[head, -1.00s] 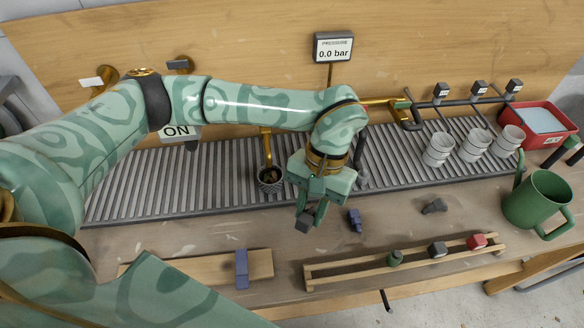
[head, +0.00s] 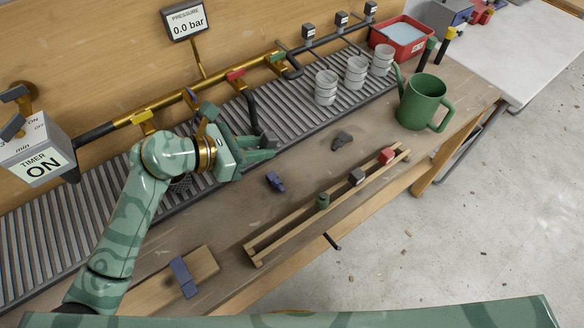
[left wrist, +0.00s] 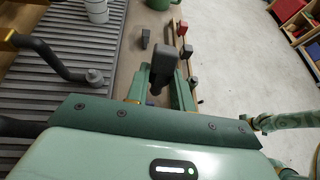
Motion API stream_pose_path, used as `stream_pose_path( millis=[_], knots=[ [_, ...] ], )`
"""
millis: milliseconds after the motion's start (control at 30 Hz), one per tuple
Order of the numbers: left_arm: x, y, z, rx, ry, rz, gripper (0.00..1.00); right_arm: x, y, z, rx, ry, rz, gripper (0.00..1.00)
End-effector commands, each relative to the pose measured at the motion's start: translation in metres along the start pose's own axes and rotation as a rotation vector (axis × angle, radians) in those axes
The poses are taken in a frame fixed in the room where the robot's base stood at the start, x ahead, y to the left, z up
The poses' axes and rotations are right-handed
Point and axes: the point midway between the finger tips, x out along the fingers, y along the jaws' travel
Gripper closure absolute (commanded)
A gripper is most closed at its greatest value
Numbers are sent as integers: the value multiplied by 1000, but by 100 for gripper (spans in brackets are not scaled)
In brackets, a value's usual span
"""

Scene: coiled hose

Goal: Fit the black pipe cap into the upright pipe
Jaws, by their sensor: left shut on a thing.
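My left gripper (head: 268,152) is shut on the black pipe cap (head: 268,138), a dark block, and holds it above the front edge of the grey slatted tray. In the left wrist view the cap (left wrist: 163,66) stands between the fingers with a narrower dark stem below. A dark pipe (head: 249,104) comes down from the brass manifold near the red valve, just behind the gripper. In the left wrist view a dark bent pipe ends in a round fitting (left wrist: 95,78), left of and apart from the cap. I cannot tell which pipe is the upright one.
A wooden rail (head: 300,222) holds a green, a black and a red piece. A blue piece (head: 275,181) and a dark piece (head: 342,139) lie on the bench. A green jug (head: 424,100) and several grey cups (head: 326,88) stand to the right.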

Motion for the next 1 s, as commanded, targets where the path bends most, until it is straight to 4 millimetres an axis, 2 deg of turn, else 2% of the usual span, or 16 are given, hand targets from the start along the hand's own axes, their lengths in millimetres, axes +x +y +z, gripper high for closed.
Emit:
stream_pose_path(
  millis=[33,100,200,300,467,1000],
  knots=[
    [-8,15,-10,-54,-36,94,98,1,-1,0,1,0,-1,64],
    [-22,40,-16,-105,-90,229,98,1,-2,-1,1,1,-3,64],
    [-43,72,-19,-155,-161,385,98,0,-5,-1,3,2,-6,64],
    [-60,96,-23,-186,-243,523,98,0,-5,-2,3,2,-6,64],
    [-70,109,-21,-175,-361,630,98,0,-5,-2,2,2,-6,64],
    [-70,109,-20,-146,-435,638,98,0,-2,0,0,0,-3,64]
  ],
)
